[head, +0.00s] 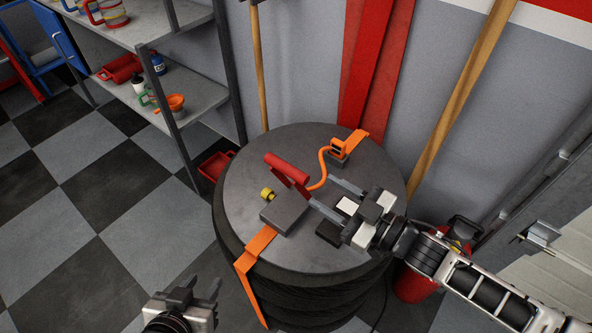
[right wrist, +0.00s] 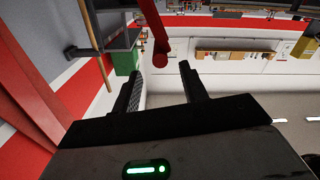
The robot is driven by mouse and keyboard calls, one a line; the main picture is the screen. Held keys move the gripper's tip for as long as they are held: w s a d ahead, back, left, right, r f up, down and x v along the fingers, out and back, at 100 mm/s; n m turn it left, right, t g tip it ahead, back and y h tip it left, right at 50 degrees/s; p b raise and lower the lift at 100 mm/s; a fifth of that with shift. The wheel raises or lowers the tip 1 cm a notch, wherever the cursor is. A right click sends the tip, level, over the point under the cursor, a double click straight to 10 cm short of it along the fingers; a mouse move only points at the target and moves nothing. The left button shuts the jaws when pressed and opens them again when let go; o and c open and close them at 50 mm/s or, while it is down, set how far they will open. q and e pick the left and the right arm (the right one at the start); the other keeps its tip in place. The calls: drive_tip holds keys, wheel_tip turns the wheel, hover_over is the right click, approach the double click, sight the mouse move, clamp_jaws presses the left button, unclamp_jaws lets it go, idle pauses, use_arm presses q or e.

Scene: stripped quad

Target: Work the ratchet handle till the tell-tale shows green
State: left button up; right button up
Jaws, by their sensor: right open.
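The ratchet has a grey body (head: 285,213) on the round top, with a red handle (head: 287,168) raised above it. An orange strap (head: 254,250) runs from it over the near edge. My right gripper (head: 327,193) is open and empty, its fingers pointing at the handle from the right. In the right wrist view the handle's red bar (right wrist: 160,58) shows between and beyond the fingertips. A dark box (head: 330,233) with a white square (head: 347,206) lies beneath this gripper; I cannot tell whether it is the tell-tale. My left gripper (head: 202,284) is open and empty at the bottom.
An orange hook and strap (head: 340,151) lie at the back of the round top (head: 240,180). Shelves (head: 190,98) stand behind left. Wooden poles (head: 459,100) lean at the wall.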

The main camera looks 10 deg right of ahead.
sight(296, 175)
drive_tip(key=x, duration=0.8)
drive_tip(key=shift+w+a, duration=0.1)
drive_tip(key=shift+a, duration=0.05)
clamp_jaws()
